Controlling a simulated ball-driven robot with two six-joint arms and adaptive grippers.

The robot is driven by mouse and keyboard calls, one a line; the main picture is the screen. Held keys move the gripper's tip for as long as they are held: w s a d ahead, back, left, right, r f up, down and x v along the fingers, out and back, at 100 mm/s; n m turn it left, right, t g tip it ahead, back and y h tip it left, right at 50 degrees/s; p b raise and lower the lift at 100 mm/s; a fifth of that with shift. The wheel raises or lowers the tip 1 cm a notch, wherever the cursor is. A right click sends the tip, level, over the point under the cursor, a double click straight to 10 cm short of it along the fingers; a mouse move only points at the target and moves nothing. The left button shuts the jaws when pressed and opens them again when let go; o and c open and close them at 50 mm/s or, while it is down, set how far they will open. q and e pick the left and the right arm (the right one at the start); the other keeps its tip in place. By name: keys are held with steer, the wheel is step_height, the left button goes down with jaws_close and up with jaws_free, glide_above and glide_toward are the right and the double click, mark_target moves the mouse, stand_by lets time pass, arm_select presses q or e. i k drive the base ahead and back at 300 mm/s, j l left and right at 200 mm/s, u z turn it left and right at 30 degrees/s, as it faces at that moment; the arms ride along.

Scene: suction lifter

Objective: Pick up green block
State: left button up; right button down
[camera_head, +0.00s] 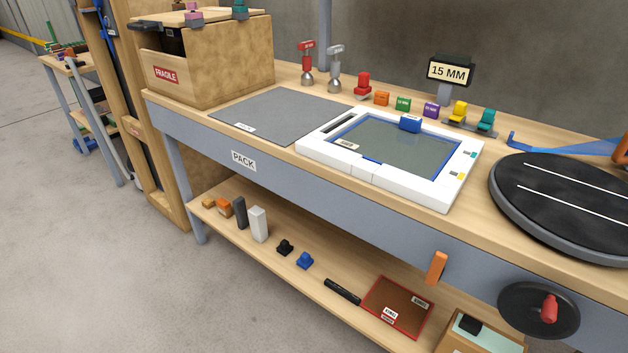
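A small green block (403,104) sits upright on the wooden bench top, behind the white-framed panel. It stands in a row between an orange block (381,99) on its left and a purple block (431,110) on its right, with small gaps. A pale mark shows on its front face. Neither of my grippers is in the head view.
A white-framed panel (333,154) with a blue block (410,124) lies in front of the row. A red piece (362,85) stands farther left, and a 15 MM display (450,72) rises behind. A black turntable (560,195) fills the right. The grey mat (282,115) is clear.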

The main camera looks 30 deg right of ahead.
mark_target(403, 104)
steer(key=z, duration=1.65)
